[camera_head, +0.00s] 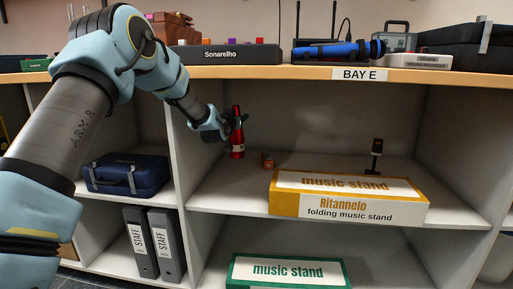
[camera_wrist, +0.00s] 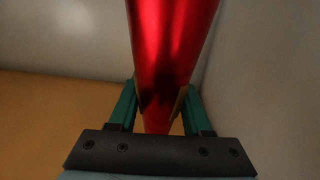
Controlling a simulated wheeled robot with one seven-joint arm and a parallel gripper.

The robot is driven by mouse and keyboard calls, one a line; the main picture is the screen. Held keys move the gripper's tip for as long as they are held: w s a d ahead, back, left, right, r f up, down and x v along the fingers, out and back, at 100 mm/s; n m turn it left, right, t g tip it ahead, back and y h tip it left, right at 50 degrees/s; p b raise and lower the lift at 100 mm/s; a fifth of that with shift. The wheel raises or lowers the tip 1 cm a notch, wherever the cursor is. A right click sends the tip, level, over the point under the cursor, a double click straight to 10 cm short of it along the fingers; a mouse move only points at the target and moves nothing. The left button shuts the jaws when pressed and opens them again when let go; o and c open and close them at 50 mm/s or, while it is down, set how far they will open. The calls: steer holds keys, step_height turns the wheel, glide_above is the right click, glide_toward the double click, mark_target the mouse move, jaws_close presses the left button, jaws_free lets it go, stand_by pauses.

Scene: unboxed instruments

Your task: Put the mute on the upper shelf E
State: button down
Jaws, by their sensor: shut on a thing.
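The mute (camera_head: 237,148) is a shiny red, tapering object, upright at the left of the upper shelf (camera_head: 220,198) under the BAY E label (camera_head: 359,75). My gripper (camera_head: 232,123) reaches in from the upper left and is shut on the mute. In the wrist view the red body (camera_wrist: 172,45) rises between the two teal fingers of my gripper (camera_wrist: 160,105), which press on its sides. I cannot tell whether its base touches the shelf.
The bay's left divider (camera_head: 183,150) is close to my gripper.

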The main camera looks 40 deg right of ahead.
mark_target(239, 138)
step_height(239, 138, down, 9)
steer(key=b, duration=0.2)
steer(key=shift+r, duration=0.15)
steer(key=shift+c, duration=1.6)
jaws_free()
steer(key=p+v, duration=0.2)
steer(key=v, duration=1)
steer(key=shift+s, duration=0.1)
